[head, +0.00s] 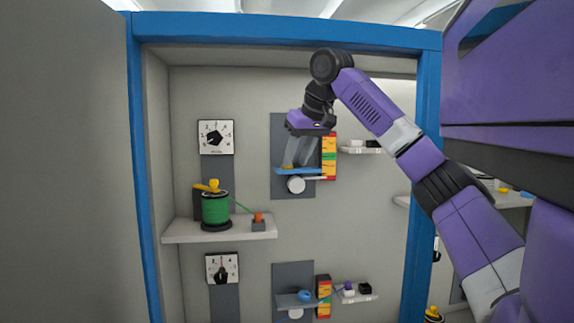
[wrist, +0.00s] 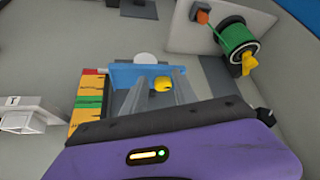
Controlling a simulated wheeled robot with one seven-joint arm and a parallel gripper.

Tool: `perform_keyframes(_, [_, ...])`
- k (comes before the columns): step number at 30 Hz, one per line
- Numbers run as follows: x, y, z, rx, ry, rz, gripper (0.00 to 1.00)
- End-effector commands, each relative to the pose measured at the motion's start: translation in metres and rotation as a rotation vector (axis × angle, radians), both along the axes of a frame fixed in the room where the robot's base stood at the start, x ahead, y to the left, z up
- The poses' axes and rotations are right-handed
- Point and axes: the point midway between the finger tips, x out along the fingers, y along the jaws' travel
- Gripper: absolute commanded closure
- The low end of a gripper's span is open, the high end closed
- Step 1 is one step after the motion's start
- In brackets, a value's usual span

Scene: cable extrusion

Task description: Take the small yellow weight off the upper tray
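The small yellow weight (wrist: 162,84) sits on the blue upper tray (wrist: 121,74) in the wrist view. In the head view the weight (head: 288,167) is a small yellow spot at the left part of the upper tray (head: 312,172). My gripper (head: 296,163) reaches down over the tray from above. In the wrist view my gripper (wrist: 160,85) has its two grey fingers apart, one on each side of the weight. The fingers look open, and I cannot tell whether either touches the weight.
A red, yellow and green scale (head: 329,156) stands right beside the tray. A green cable spool (head: 215,209) with a yellow top sits on the left shelf (head: 185,232), beside an orange block (head: 258,219). A lower tray (head: 290,301) hangs below. Blue posts frame the bay.

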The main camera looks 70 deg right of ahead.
Motion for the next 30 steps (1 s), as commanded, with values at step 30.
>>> perform_keyframes(30, [0.028,-0.023,-0.009,0.0,-0.001,0.001,1.0])
